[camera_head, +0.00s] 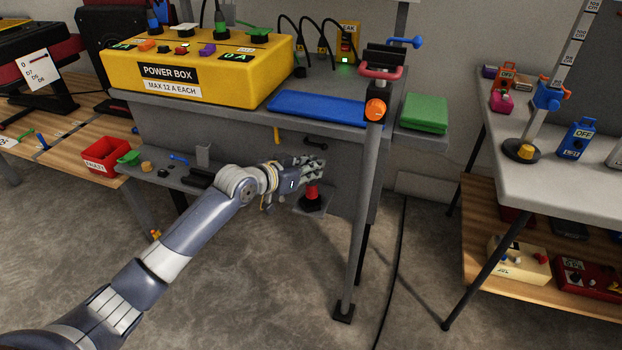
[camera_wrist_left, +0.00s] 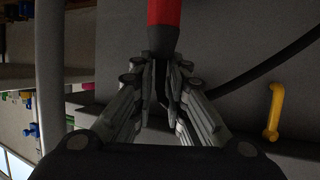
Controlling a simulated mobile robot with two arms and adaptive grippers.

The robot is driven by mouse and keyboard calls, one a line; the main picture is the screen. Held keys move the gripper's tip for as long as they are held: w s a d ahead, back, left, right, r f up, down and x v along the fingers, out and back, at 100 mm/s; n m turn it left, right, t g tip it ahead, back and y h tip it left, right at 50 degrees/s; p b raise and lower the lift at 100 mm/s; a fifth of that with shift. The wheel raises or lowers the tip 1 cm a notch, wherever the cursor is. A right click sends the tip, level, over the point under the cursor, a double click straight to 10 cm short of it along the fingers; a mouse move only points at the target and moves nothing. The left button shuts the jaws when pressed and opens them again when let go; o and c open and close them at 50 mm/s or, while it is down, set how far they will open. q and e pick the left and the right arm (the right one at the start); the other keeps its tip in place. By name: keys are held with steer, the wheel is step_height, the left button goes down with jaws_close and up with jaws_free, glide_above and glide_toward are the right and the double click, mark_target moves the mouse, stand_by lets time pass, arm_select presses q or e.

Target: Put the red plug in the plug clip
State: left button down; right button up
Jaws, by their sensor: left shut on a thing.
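The red plug (camera_head: 311,192) stands out below my left gripper (camera_head: 316,166), above a small grey plate (camera_head: 325,209) low beside the bench. A dark part shows at the foot of the plug, and I cannot tell whether it is the plug clip. In the left wrist view, the plug's red body (camera_wrist_left: 163,12) is at the top edge. Its black narrow end runs between the fingers of my left gripper (camera_wrist_left: 162,68), which are shut on it. Whether the plug touches the plate is unclear. My right gripper is out of view.
The grey bench (camera_head: 340,112) carries a yellow power box (camera_head: 190,65), blue cloth (camera_head: 318,107) and green cloth (camera_head: 424,112). A bench leg (camera_head: 361,225) stands right of the gripper. A yellow hook (camera_wrist_left: 274,112) and a black cable (camera_wrist_left: 262,77) show in the wrist view.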

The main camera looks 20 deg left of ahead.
mark_target(312, 181)
arm_select(q)
step_height(312, 181, down, 3)
steer(key=shift+r+b, duration=0.1)
steer(key=shift+b, duration=0.35)
steer(key=shift+f, duration=0.2)
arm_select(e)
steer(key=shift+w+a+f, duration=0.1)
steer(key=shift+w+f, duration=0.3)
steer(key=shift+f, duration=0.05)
arm_select(q)
steer(key=shift+f, duration=0.1)
steer(key=c, duration=1.6)
jaws_free()
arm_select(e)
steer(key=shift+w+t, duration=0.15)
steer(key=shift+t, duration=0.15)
